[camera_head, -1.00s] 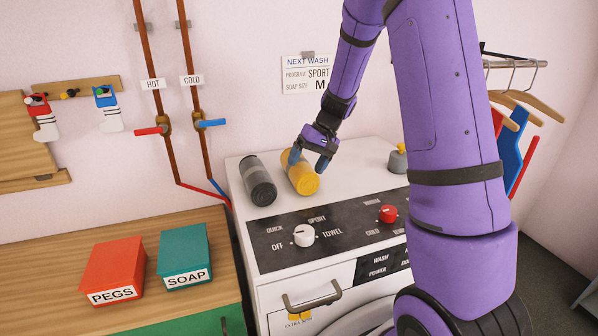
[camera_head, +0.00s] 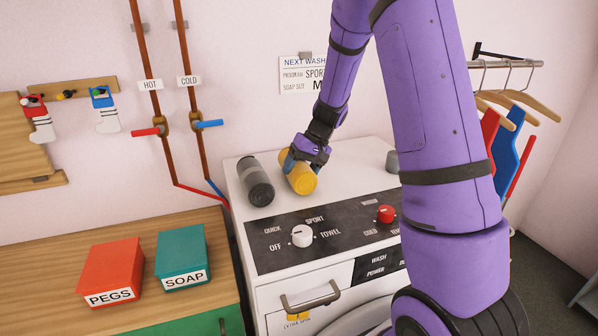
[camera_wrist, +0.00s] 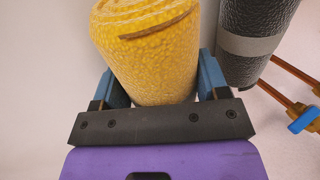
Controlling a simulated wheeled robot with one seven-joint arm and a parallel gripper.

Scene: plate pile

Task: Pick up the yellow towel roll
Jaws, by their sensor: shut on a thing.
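The yellow towel roll (camera_head: 303,182) lies on its side on top of the white washing machine (camera_head: 353,165). My gripper (camera_head: 297,163) is at the roll from above, and its blue fingers are shut on the roll's two sides. In the wrist view the roll (camera_wrist: 150,50) fills the space between the fingers (camera_wrist: 155,85), with a brown strip across its surface. I cannot see a gap between the roll and the machine top.
A dark grey roll with a lighter band (camera_head: 256,181) lies just left of the yellow one. The control panel with a white knob (camera_head: 302,236) and a red knob (camera_head: 385,214) is in front. A grey object (camera_head: 392,162) stands to the right, partly behind my arm.

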